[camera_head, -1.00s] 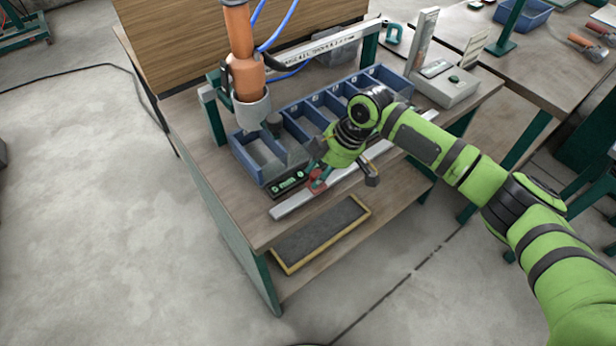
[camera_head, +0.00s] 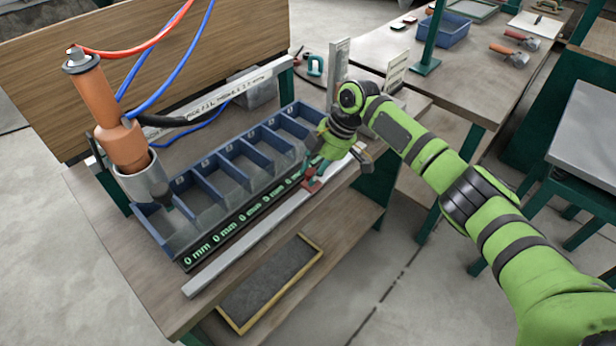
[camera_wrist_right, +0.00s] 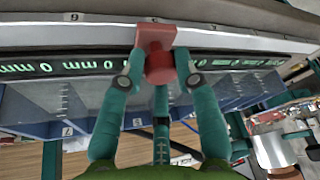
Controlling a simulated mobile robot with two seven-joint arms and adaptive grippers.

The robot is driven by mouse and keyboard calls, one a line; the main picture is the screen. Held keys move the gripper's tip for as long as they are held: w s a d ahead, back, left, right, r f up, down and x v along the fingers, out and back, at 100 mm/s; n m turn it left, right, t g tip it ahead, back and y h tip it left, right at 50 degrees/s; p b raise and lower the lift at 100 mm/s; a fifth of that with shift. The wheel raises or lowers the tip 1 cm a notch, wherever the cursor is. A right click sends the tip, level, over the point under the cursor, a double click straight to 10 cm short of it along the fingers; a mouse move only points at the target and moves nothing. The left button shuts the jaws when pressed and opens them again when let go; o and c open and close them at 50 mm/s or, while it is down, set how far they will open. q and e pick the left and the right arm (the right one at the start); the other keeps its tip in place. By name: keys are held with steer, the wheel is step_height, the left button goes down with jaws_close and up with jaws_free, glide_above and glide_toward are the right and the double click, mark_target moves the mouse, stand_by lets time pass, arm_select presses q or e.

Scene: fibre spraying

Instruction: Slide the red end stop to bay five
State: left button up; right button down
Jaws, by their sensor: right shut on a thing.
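The red end stop (camera_head: 312,184) sits on the pale metal rail (camera_head: 245,243) along the front of the bench, toward the rail's far right end. My right gripper (camera_head: 317,168) is at the stop, its green arm reaching in from the right. In the right wrist view the red stop (camera_wrist_right: 156,38) has a flat plate and a round knob. The two teal fingers of my right gripper (camera_wrist_right: 160,78) close on the knob from both sides. The blue bays (camera_head: 235,170) stand in a row behind the rail. My left gripper is not in view.
A dark strip with green "0 mm" readouts (camera_head: 228,228) runs between rail and bays. An orange spray unit (camera_head: 122,140) with hoses stands over the left end bay. A yellow-edged tray (camera_head: 270,283) lies on the lower shelf. The rail left of the stop is clear.

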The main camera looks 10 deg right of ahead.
steer(key=shift+a+r, duration=0.1)
steer(key=shift+a, duration=0.05)
steer(key=c, duration=0.9)
jaws_free()
steer(key=shift+c, duration=0.2)
steer(key=shift+r, duration=0.1)
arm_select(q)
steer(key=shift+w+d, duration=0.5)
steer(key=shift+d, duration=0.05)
arm_select(e)
steer(key=v, duration=1.1)
steer(key=shift+r, duration=0.4)
